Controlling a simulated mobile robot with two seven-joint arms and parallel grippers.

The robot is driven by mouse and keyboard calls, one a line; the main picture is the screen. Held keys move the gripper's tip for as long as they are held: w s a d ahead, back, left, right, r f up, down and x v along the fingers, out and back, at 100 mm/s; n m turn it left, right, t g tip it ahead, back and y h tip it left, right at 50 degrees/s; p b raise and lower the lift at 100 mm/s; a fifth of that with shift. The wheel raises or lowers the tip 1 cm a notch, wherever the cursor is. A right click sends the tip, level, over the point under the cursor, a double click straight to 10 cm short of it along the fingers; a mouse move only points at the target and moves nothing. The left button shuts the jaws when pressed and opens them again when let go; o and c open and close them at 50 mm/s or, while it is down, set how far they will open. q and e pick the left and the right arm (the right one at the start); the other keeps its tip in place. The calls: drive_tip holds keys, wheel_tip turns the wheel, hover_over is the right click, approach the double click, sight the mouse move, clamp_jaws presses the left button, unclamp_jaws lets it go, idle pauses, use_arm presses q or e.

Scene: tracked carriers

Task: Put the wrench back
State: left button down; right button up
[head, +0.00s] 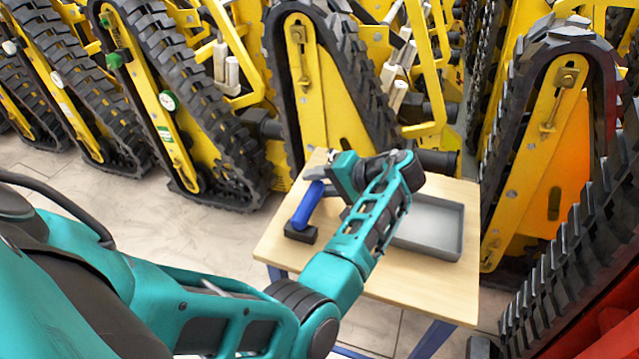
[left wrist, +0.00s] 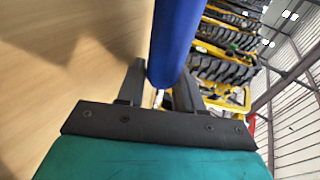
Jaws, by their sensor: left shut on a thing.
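The wrench shows as a blue handle (head: 307,206) over the left part of the wooden table, tilted in the head view. Its lower end is at a small black block (head: 301,234); I cannot tell whether it sits in the block or just in front of it. My left gripper (head: 317,183) is shut on the wrench near the handle's upper end. In the left wrist view the blue handle (left wrist: 175,40) runs between the two dark fingers. The wrench's head is not clearly visible. My right gripper is not in view.
A grey shallow tray (head: 433,226) lies on the table (head: 420,290), right of my left arm, which partly covers it. Yellow tracked carriers (head: 330,110) stand close behind the table, and another (head: 560,150) at right. Open floor (head: 130,205) lies to the left.

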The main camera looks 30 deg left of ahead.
use_arm(q)
drive_tip(key=c, duration=1.2)
unclamp_jaws()
drive_tip(key=shift+o, duration=0.9)
drive_tip(key=shift+p+v, duration=0.95)
drive_tip(key=shift+v, duration=2.85)
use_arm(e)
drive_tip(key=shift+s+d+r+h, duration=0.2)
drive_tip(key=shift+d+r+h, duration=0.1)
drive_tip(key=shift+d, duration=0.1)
use_arm(q)
drive_tip(key=shift+r, duration=0.1)
